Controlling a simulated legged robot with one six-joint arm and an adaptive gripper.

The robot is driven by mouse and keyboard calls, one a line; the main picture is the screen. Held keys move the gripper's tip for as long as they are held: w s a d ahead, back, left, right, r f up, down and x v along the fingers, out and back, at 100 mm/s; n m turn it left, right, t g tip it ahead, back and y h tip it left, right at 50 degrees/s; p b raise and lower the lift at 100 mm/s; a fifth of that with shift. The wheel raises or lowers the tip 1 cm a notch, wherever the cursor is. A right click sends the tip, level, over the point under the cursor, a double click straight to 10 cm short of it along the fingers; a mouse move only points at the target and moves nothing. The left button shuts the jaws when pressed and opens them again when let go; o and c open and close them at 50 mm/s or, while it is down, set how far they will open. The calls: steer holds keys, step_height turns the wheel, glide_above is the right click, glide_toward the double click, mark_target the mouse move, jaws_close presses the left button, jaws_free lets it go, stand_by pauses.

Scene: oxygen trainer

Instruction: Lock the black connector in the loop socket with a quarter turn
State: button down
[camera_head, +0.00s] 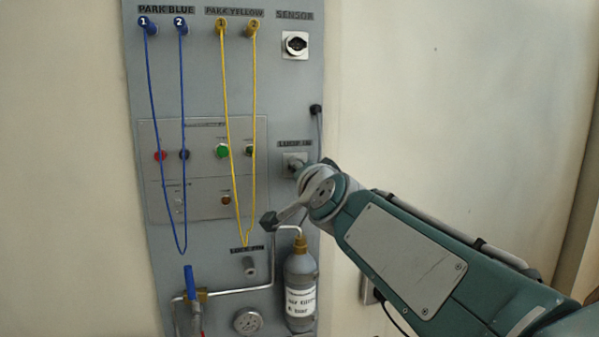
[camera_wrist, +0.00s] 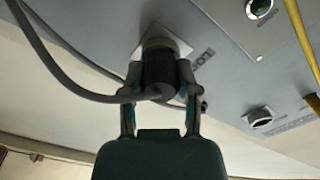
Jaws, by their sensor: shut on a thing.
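The black connector (camera_wrist: 158,70) sits between the fingers of my gripper (camera_wrist: 159,82) in the wrist view, and the gripper is shut on it. Its front end meets the pale square plate of the loop socket (camera_wrist: 183,46), with no clear gap. How deep it sits and whether it is turned to its lock cannot be told. A grey cable (camera_wrist: 75,92) curves from the connector to the left. In the head view the loop socket (camera_head: 289,158) shows on the panel's right side, partly hidden by my arm's end; the connector is not clearly visible there.
The sensor socket (camera_head: 295,45) is above on the grey panel (camera_head: 200,80). Blue cords (camera_head: 153,105) and yellow cords (camera_head: 228,120) hang to the left. A grey bottle (camera_head: 300,275) and metal pipe (camera_head: 240,291) are below. The wall at right is bare.

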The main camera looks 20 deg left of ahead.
steer(key=m, duration=0.3)
stand_by(0.4)
steer(key=m, duration=0.3)
steer(key=shift+c, duration=1.3)
jaws_free()
steer(key=shift+d, duration=0.1)
steer(key=v, duration=1.1)
steer(key=shift+s+d+f, duration=0.2)
steer(key=shift+s, duration=0.2)
